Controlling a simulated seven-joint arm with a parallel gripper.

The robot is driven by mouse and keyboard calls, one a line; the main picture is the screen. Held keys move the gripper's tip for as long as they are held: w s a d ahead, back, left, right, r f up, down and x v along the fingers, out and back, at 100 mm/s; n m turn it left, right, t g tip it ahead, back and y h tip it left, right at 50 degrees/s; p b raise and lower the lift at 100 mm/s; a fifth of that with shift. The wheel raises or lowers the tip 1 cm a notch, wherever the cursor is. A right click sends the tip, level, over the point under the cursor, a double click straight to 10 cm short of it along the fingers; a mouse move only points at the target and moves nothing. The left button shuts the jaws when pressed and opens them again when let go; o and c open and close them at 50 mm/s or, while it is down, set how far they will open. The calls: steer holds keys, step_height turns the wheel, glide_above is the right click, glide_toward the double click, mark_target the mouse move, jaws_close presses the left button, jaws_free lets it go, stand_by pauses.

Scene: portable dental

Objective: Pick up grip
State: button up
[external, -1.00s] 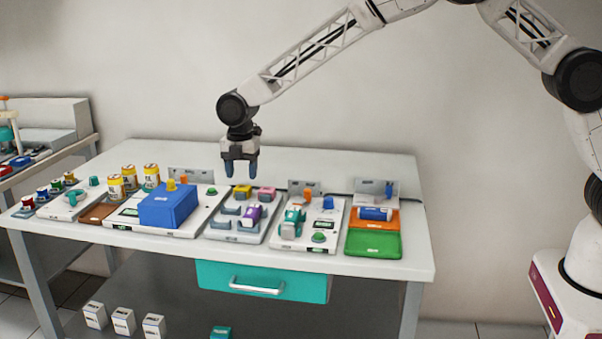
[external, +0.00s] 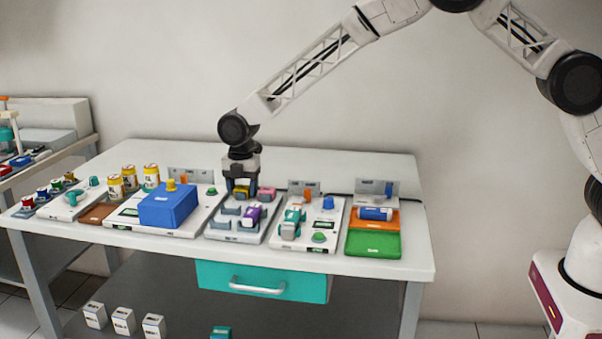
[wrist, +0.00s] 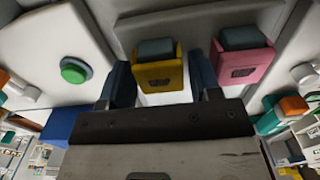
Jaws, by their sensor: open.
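No label marks which thing is the grip. A yellow block (wrist: 158,75) with a dark grey top stands in the white holder tray (external: 233,238). In the external view the yellow block (external: 241,193) is partly hidden by my fingers. My gripper (external: 241,187) is lowered over it. In the wrist view my gripper (wrist: 162,82) is open, one dark blue finger on each side of the yellow block. Whether the fingers touch it I cannot tell. A similar pink block (wrist: 245,60) stands just right of the right finger, and a purple piece (external: 251,214) sits nearer the tray's front.
A blue box (external: 168,207) with a yellow knob stands left of the tray. A white device (external: 290,243) with a teal piece (external: 293,218) is at the right. Beyond it are an orange tray (external: 366,223) and a green tray (external: 373,244). The bench's back strip is clear.

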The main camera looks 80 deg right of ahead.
mark_target(243, 187)
steer(key=c, duration=0.7)
steer(key=shift+o, duration=0.2)
steer(key=shift+r, duration=5)
steer(key=s+a, duration=0.4)
steer(key=s, duration=0.1)
steer(key=s+a+f, duration=0.1)
steer(key=s+a, duration=0.9)
steer(key=shift+s+f, duration=0.15)
steer(key=shift+s, duration=0.25)
steer(key=shift+s+a+f, duration=0.1)
steer(key=shift+s+a, duration=0.2)
steer(key=shift+s, duration=0.35)
